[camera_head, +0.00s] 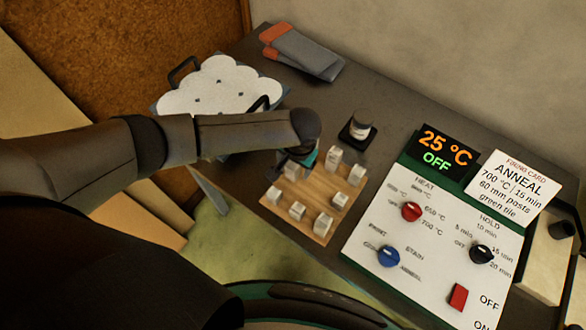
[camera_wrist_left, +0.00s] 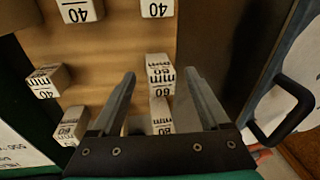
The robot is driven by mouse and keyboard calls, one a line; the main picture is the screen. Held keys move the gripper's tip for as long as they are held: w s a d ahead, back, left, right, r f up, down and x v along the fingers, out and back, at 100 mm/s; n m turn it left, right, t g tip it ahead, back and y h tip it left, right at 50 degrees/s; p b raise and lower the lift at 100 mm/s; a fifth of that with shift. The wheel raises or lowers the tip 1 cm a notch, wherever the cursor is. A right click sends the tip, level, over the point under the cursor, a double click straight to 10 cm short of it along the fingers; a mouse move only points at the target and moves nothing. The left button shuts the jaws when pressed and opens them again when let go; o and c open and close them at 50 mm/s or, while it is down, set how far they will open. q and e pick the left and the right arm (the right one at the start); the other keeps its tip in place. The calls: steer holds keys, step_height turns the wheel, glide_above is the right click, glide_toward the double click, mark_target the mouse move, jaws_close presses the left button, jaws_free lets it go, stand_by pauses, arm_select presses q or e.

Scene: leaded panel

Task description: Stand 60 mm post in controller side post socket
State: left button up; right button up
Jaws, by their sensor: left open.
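My left gripper (camera_head: 292,160) is above the back-left part of the wooden post board (camera_head: 265,205). In the left wrist view its fingers (camera_wrist_left: 160,74) are open and apart. A pale block-like post marked 60 mm (camera_wrist_left: 160,72) shows between the fingertips, upright on the board. In the head view a white cloud-shaped slab (camera_head: 215,92) with small dark marks lies behind my arm. I cannot make out the controller side post socket.
Other posts stand on the board, including one marked 40 (camera_wrist_left: 80,10) and one marked 80 (camera_wrist_left: 72,124). A control panel (camera_head: 430,255) is right of the board. Black tray handles (camera_head: 183,72) stick up around the slab.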

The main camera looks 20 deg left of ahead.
arm_select(q)
jaws_close()
stand_by(0.6)
